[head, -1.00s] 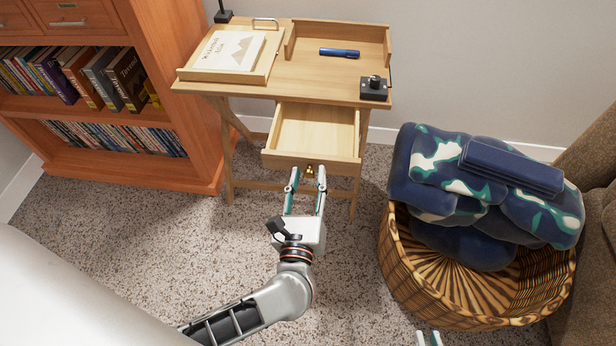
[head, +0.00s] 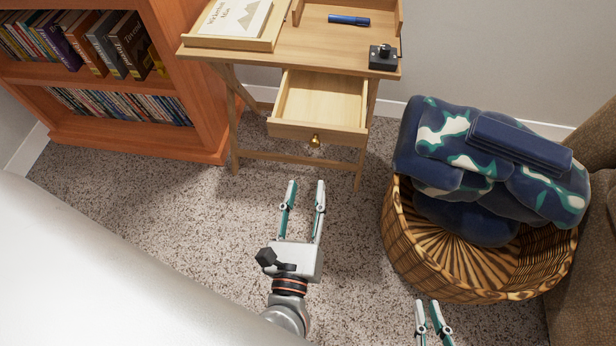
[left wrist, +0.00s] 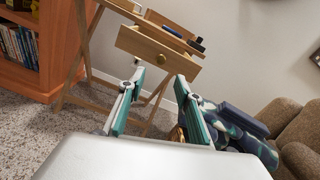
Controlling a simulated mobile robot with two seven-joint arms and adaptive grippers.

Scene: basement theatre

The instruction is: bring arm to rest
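My left gripper (head: 304,188) is open and empty in the head view, its fingers apart above the carpet, below and clear of the desk's drawer. In the left wrist view its two fingers (left wrist: 158,80) also stand apart with nothing between them. The small wooden desk (head: 330,50) has its drawer (head: 318,100) pulled open and empty, with a brass knob (head: 316,139) on the front. My right gripper (head: 430,306) shows only at the bottom edge of the head view; its fingertips are apart, and nothing shows between them.
A wicker basket (head: 400,240) holding a blue patterned bundle (head: 450,150) stands at right, close to my right gripper. An orange bookcase (head: 130,140) stands at left. A brown sofa (head: 590,230) is at far right. Carpet (head: 190,210) is free around my left gripper.

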